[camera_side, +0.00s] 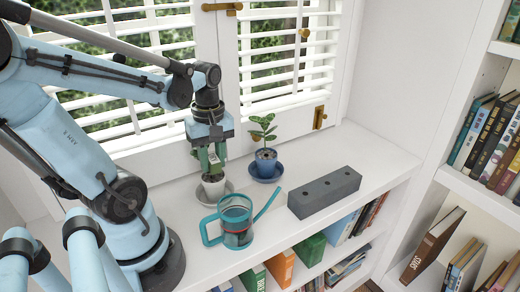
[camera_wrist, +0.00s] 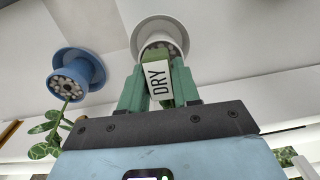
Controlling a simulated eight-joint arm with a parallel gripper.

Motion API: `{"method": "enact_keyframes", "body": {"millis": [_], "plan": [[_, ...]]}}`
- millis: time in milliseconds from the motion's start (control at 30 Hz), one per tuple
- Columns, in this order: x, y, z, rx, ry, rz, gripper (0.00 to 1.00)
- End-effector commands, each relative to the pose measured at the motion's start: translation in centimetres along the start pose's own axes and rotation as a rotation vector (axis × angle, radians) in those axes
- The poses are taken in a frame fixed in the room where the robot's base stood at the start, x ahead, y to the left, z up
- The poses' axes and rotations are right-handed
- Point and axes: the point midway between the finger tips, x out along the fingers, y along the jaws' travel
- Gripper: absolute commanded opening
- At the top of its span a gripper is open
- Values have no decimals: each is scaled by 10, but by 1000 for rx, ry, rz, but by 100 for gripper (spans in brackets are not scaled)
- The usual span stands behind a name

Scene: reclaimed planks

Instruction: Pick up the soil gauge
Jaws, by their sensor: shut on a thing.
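My gripper (camera_side: 209,157) points down over the white pot (camera_side: 214,186) on the shelf top. In the wrist view its green fingers (camera_wrist: 158,85) are closed on both sides of the soil gauge (camera_wrist: 160,80). The gauge has a green body and a white label reading "DRY". In the side view the gauge (camera_side: 213,157) is mostly covered by the fingers. The white pot also shows in the wrist view (camera_wrist: 146,36), with pebbles inside. The gauge's lower end is hidden, so I cannot tell whether it is still in the pebbles.
A blue pot (camera_side: 265,163) with a leafy plant stands to the right on a blue saucer. A teal watering can (camera_side: 236,222) is in front, and a grey block with holes (camera_side: 325,192) lies at the right. Window shutters (camera_side: 285,55) are close behind.

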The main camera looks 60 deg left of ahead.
Motion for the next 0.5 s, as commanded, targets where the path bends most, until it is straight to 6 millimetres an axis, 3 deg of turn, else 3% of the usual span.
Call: {"method": "enact_keyframes", "body": {"millis": [267,500], "plan": [[-9,0,0,0,0,0,0],[-31,-1,0,0,0,0,0]]}}
